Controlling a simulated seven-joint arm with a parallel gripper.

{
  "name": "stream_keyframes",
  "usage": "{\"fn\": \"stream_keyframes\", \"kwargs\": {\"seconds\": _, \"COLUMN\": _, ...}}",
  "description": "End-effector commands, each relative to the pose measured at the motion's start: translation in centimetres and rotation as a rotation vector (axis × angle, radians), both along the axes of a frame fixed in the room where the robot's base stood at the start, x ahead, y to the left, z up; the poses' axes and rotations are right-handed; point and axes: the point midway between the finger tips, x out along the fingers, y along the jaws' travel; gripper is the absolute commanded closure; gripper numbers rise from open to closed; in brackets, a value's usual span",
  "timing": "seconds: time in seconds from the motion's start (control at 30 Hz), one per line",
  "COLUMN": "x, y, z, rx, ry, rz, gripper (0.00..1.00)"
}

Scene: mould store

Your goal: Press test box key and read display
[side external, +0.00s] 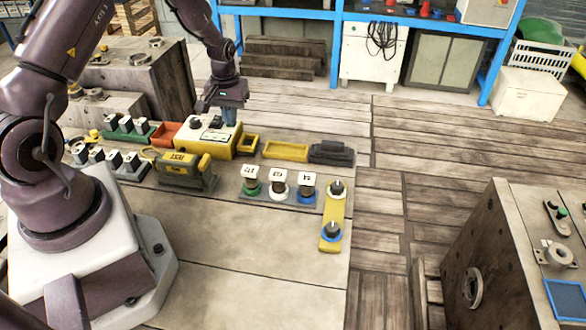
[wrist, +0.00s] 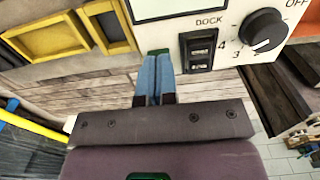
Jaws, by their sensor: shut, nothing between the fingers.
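The test box (side external: 208,137), with a cream panel and yellow sides, stands on the bench below my gripper. The wrist view shows part of its panel (wrist: 225,50), with a dark knob (wrist: 264,30), a DOCK socket (wrist: 198,50) and the lower part of a pale display window (wrist: 158,8). I cannot read anything in the window. My gripper (wrist: 157,57) has its blue fingers together, with nothing between them. A bit of green, perhaps the key, shows at the fingertips, mostly hidden by them. I cannot tell whether they touch it. My gripper (side external: 229,118) is at the box's far right edge.
Yellow trays (side external: 285,151) lie right of the box. A yellow-grey device (side external: 187,172) stands in front of it. Several labelled pieces stand on a grey rack (side external: 290,195), beside a yellow strip with knobs (side external: 333,215). The bench's front (side external: 240,250) is clear.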

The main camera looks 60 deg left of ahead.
Motion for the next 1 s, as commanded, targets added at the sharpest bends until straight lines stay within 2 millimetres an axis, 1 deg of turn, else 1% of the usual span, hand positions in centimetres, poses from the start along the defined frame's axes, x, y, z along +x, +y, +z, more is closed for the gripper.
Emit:
{"fn": "stream_keyframes", "kwargs": {"seconds": 0.13, "x": 0.0, "y": 0.0, "z": 0.1, "rx": 0.000, "ry": 0.000, "rz": 0.000, "gripper": 1.00}}
{"fn": "stream_keyframes", "kwargs": {"seconds": 0.23, "x": 0.0, "y": 0.0, "z": 0.5, "rx": 0.001, "ry": -0.001, "rz": 0.000, "gripper": 1.00}}
{"fn": "stream_keyframes", "kwargs": {"seconds": 1.0, "x": 0.0, "y": 0.0, "z": 6.6, "rx": 0.001, "ry": -0.002, "rz": 0.000, "gripper": 1.00}}
